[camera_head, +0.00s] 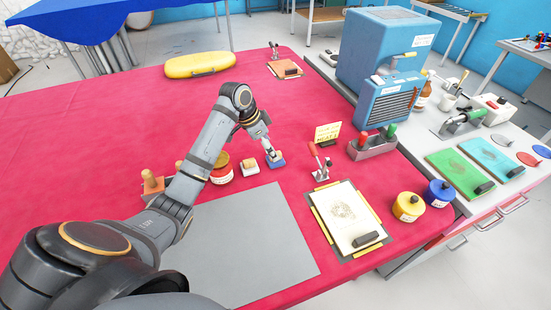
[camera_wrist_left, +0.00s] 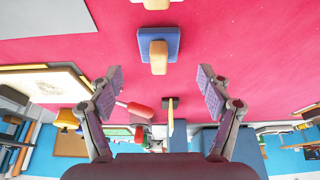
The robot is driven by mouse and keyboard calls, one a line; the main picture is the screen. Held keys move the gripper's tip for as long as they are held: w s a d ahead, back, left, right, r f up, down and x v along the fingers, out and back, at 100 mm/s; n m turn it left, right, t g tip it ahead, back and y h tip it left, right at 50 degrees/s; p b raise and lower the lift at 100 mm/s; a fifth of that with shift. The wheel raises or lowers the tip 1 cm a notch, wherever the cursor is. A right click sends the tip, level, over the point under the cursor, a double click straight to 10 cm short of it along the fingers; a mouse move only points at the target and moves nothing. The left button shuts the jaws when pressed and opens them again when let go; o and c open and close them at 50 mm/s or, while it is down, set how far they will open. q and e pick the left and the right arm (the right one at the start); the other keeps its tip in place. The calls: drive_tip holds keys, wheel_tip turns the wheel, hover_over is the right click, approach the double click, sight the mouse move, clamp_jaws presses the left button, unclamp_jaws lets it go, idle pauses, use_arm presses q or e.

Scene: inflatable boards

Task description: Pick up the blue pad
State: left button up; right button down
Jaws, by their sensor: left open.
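The blue pad (camera_head: 279,164) lies on the red tabletop near the middle of the head view, beside a pale pad (camera_head: 250,168). In the left wrist view the blue pad (camera_wrist_left: 160,34) shows at top centre, with a tan handle rising from it. My left gripper (camera_head: 269,150) comes in from the left and is close above the blue pad in the head view. In the left wrist view my left gripper (camera_wrist_left: 160,82) has its fingers wide apart with nothing between them. The blue pad lies beyond the fingertips there. My right gripper is not in view.
A toggle clamp (camera_head: 320,165) with a red handle stands close on the right. A clipboard (camera_head: 340,228) and a grey mat (camera_head: 250,245) lie in front. The tabletop behind is mostly clear.

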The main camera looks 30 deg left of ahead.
use_arm(q)
drive_tip(key=shift+d+f, duration=0.15)
drive_tip(key=shift+f, duration=0.1)
drive_tip(key=x, duration=0.4)
drive_tip(key=shift+w+d+r, duration=0.1)
drive_tip(key=shift+w+d, duration=0.05)
drive_tip(key=shift+w, duration=0.05)
drive_tip(key=shift+f, duration=0.3)
drive_tip(key=shift+c, duration=0.9)
drive_tip(key=c, duration=1)
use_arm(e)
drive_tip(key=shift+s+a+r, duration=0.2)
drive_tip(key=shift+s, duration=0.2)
use_arm(q)
drive_tip(key=shift+r, duration=0.1)
